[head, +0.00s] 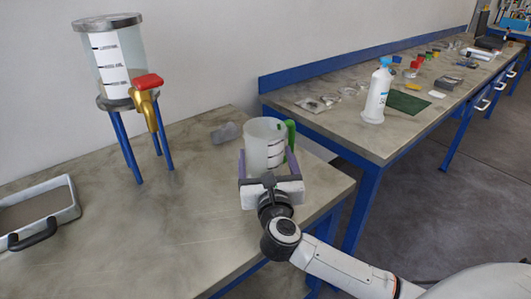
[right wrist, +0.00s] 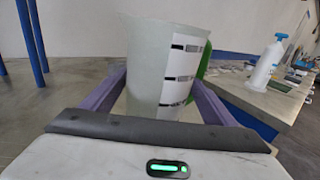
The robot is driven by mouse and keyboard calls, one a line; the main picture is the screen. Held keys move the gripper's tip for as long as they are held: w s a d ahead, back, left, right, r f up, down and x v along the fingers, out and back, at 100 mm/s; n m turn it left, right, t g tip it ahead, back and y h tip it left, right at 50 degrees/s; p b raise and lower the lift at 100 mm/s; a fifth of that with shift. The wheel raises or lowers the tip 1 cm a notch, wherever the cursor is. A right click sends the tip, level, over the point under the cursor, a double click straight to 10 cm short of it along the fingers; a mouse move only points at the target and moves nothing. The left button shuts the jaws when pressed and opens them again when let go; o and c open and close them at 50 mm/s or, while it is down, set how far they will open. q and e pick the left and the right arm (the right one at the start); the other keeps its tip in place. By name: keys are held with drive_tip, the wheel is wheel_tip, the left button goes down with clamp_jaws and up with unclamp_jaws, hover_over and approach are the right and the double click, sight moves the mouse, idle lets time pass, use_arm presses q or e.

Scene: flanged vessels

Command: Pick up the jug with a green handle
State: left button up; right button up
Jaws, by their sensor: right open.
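The jug (head: 264,141) is a frosted, translucent vessel with a white marked label strip and a green handle (head: 291,134) on its right side. It stands upright on the near table, close to its right edge. My right gripper (head: 270,168) is open at the jug, with its purple fingers on either side of the body. In the right wrist view, the jug (right wrist: 155,65) fills the space between the two fingers (right wrist: 160,95), and the green handle (right wrist: 205,62) shows behind the right finger. Whether the fingers touch the jug is unclear. My left gripper is not in view.
A vessel with a red-and-gold tap (head: 120,62) stands on blue legs at the left. A grey tray (head: 65,190) lies at the far left. A small grey piece (head: 225,132) lies behind the jug. A white bottle (head: 377,92) stands on the back bench.

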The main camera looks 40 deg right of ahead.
drive_tip(key=shift+x, duration=2)
drive_tip(key=shift+a, duration=0.1)
drive_tip(key=c, duration=0.9)
